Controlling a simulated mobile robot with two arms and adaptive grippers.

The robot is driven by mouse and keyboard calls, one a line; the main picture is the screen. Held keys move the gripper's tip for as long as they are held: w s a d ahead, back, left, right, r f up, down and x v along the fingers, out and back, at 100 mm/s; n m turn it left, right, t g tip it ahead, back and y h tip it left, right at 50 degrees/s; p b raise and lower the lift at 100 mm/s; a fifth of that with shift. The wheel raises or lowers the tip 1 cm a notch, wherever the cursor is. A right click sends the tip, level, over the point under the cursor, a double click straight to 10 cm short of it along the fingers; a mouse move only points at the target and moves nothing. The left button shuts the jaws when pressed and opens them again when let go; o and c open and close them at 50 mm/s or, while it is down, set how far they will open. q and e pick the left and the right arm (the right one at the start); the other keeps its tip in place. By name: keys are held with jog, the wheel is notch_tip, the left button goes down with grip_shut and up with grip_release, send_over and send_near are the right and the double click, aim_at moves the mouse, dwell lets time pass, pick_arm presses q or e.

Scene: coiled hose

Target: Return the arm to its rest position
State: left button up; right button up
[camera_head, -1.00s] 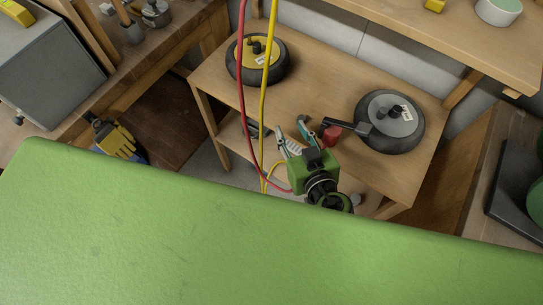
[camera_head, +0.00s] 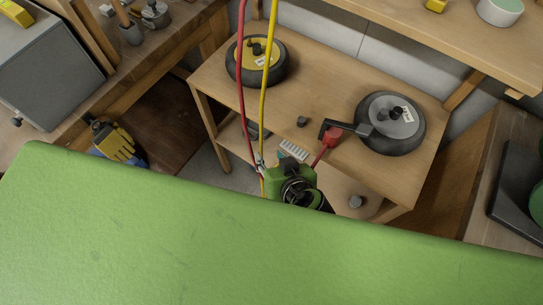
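My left gripper (camera_head: 260,163) is at the end of a green arm segment (camera_head: 287,183), in front of the wooden table. Its fingertips are small and lie against the red hose (camera_head: 242,90) and yellow hose (camera_head: 266,85) in the picture. Whether they touch the hoses, or are open or shut, I cannot tell. Both hoses hang down from the top edge. My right gripper is not in view.
The table (camera_head: 325,80) bears a black reel with yellow face (camera_head: 250,49) and one with grey face (camera_head: 389,118). A red fitting (camera_head: 333,136) and small dark block (camera_head: 302,122) are nearby. Gloves (camera_head: 115,142) are left. A large green surface fills the foreground.

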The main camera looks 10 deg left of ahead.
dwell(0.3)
pick_arm(q)
jog(key=s+a+f+m+g+h, duration=0.15)
jog(key=s+f+m, duration=0.25)
jog(key=f, duration=1)
jog(key=s+a+f+m+g+h, duration=0.1)
jog(key=s+f+m+g+h, duration=0.15)
jog(key=f, duration=1.15)
jog(key=s+a+f+g, duration=0.1)
jog(key=s+a+f, duration=0.3)
jog(key=s, duration=0.3)
jog(key=s+a+f+g+h, duration=0.1)
jog(key=s+a+f, duration=0.3)
jog(key=s+f, duration=0.3)
jog(key=s+a+f+g, duration=0.1)
jog(key=s+a+f, duration=0.4)
jog(key=s, duration=0.4)
jog(key=shift+s+f+h, duration=0.15)
jog(key=shift+f+h, duration=0.05)
jog(key=shift+h, duration=0.1)
